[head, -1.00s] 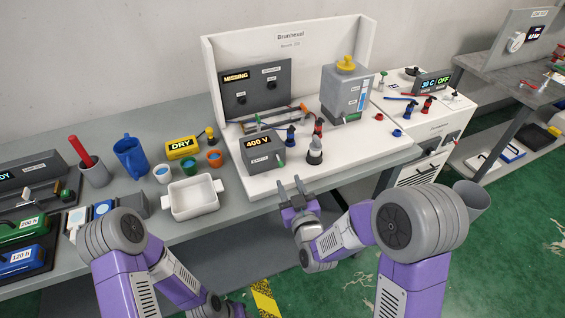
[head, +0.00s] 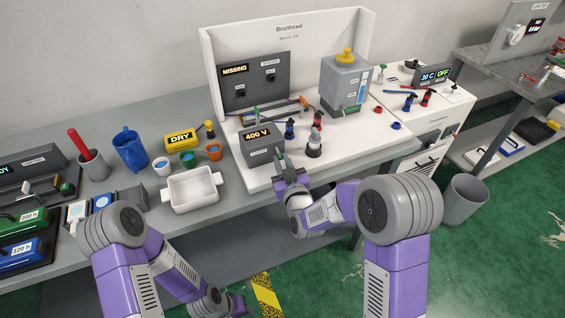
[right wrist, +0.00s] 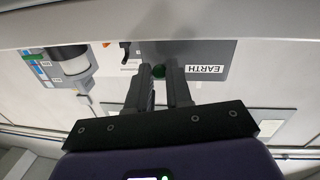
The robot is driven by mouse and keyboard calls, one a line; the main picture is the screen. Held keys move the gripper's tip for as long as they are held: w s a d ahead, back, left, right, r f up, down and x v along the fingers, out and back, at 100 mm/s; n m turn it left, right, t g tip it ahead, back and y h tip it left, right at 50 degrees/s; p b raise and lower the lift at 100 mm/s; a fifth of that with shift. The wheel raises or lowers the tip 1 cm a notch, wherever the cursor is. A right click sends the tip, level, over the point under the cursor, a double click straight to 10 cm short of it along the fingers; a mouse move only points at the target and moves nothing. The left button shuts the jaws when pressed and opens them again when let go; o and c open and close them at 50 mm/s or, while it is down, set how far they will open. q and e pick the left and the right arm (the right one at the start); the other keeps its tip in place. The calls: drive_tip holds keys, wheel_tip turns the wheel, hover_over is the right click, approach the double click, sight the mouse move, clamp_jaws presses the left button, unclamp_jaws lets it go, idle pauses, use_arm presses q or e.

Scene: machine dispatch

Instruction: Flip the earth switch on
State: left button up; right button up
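The grey 400 V box (head: 260,146) stands at the front left of the white bench top in the head view. My right gripper (head: 283,162) is at the box's lower right corner. In the right wrist view its fingers (right wrist: 158,75) stand apart with the knob between or just beyond their tips; contact cannot be told.
A black-and-red connector (head: 315,140) and a blue one stand right of the box, close to my right gripper. A grey tank (head: 345,80) stands behind. A white tray (head: 190,190) and small cups are at the left. A bin (head: 464,200) is on the floor at right.

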sight(279, 151)
clamp_jaws()
drive_tip(key=shift+r+g+p, duration=0.4)
drive_tip(key=shift+r+p, duration=0.05)
drive_tip(key=shift+p, duration=0.45)
drive_tip(key=r+g+p, duration=0.1)
drive_tip(key=g+p, duration=0.1)
drive_tip(key=p, duration=0.5)
drive_tip(key=r+g+h+p, duration=0.1)
drive_tip(key=g+p, duration=0.2)
drive_tip(key=p, duration=0.3)
drive_tip(key=r+g+h+p, duration=0.1)
drive_tip(key=r+g+p, duration=0.1)
drive_tip(key=p, duration=0.5)
drive_tip(key=shift+w+a+n+g+p, duration=0.15)
drive_tip(key=shift+w+n+g+p, duration=0.15)
drive_tip(key=shift+n+g, duration=0.15)
drive_tip(key=shift+g+p, duration=0.45)
drive_tip(key=shift+p, duration=0.45)
drive_tip(key=shift+f, duration=0.1)
